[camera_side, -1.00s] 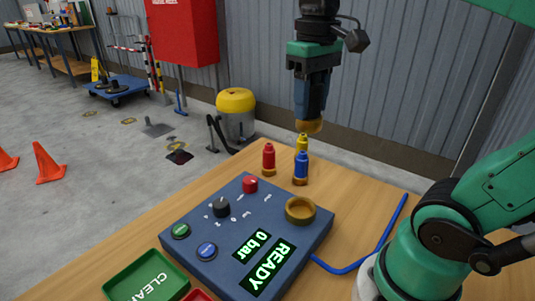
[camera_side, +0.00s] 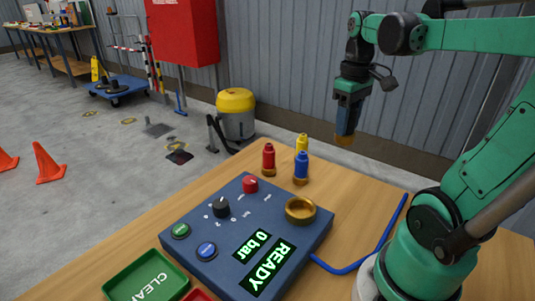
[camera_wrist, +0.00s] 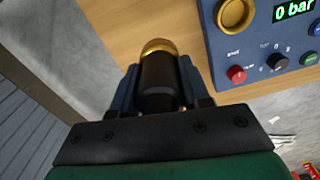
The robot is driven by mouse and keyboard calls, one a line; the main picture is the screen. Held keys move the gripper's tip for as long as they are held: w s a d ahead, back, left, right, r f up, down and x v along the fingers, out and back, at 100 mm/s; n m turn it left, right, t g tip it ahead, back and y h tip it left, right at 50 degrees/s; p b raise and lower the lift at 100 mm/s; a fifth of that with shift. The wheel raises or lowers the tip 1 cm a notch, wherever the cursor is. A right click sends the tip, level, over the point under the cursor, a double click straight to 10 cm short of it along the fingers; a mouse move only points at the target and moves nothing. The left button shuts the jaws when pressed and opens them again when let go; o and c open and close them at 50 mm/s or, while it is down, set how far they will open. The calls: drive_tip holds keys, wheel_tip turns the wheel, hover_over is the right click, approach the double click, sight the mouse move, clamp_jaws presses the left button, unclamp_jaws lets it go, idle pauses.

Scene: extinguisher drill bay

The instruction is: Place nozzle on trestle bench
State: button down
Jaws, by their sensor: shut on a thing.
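My gripper (camera_side: 348,112) is shut on a nozzle and holds it in the air, above and behind the right part of the near wooden bench top (camera_side: 370,195). In the side view only the nozzle's brass end (camera_side: 345,139) shows below the fingers. In the wrist view the nozzle (camera_wrist: 160,75) is a dark cylinder with a brass end, between my blue fingers (camera_wrist: 160,88). A second bench (camera_side: 65,63) with a wooden top and lower shelf stands far back left. I cannot tell which one is the trestle bench.
A red nozzle (camera_side: 268,158), a yellow one (camera_side: 301,143) and a blue one (camera_side: 301,168) stand on the near bench. A blue control panel (camera_side: 225,225), a green tray (camera_side: 146,278) and a blue hose (camera_side: 385,248) are also there.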

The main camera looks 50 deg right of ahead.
wheel_tip(320, 180, down, 15)
drive_tip(key=shift+f, duration=0.1)
idle(0.6)
drive_tip(key=shift+c, duration=2.1)
unclamp_jaws()
drive_tip(key=shift+f, duration=0.1)
wheel_tip(320, 180, up, 12)
drive_tip(key=shift+f, duration=0.1)
drive_tip(key=shift+w+a+r, duration=0.1)
drive_tip(key=shift+r, duration=0.1)
drive_tip(key=w+a+n+t, duration=0.1)
drive_tip(key=w+a+t, duration=0.2)
drive_tip(key=a, duration=0.5)
drive_tip(key=w+a+n+t, duration=0.1)
drive_tip(key=w+a+t, duration=0.2)
drive_tip(key=a, duration=0.5)
drive_tip(key=shift+w+a+f+t, duration=0.15)
drive_tip(key=shift+w+f+t, duration=0.15)
drive_tip(key=shift+t, duration=0.3)
